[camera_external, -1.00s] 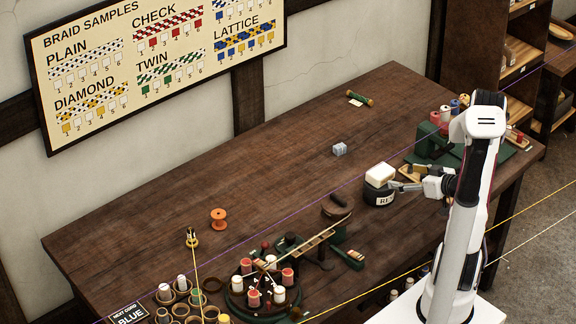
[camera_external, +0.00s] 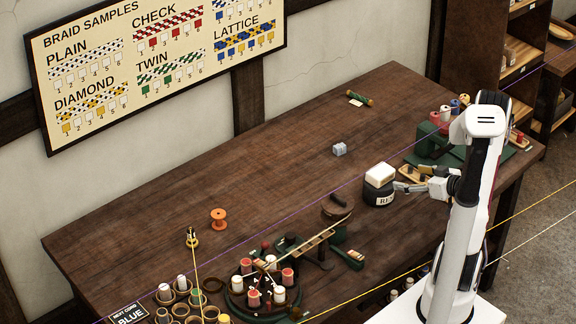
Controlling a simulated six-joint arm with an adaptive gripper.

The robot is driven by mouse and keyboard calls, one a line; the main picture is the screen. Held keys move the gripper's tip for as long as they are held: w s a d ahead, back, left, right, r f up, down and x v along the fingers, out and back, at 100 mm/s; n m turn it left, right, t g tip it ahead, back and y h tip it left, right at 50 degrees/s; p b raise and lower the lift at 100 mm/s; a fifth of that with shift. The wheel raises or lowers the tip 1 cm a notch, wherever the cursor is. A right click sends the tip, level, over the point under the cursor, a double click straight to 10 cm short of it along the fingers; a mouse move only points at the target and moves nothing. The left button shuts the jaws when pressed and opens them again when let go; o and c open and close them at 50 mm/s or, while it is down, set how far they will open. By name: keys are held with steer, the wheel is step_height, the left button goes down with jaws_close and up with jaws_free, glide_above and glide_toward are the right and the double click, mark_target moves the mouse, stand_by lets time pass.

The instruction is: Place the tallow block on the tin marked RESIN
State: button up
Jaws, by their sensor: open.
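The cream tallow block (camera_external: 380,174) rests on top of the round black tin (camera_external: 378,196), whose pale label shows the letters "RE", the rest being cut off from view. My gripper (camera_external: 398,187) is open and empty just to the right of the tin. Its fingers point left toward the tin, and a small gap seems to lie between them and the block.
A green stand with spools (camera_external: 432,140) is behind my gripper. A braiding disc with bobbins (camera_external: 262,290) stands at the front.

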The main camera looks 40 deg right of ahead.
steer(key=shift+w, duration=0.1)
steer(key=a+r+g+h, duration=0.5)
steer(key=a+r, duration=0.3)
steer(key=r, duration=0.5)
steer(key=s+a+r+g+y, duration=0.2)
steer(key=s+a+y, duration=0.3)
steer(key=s+a, duration=1.1)
steer(key=a, duration=0.3)
steer(key=shift+s+a+r+g, duration=0.15)
steer(key=shift+a+r+g, duration=0.1)
steer(key=shift+g, duration=0.15)
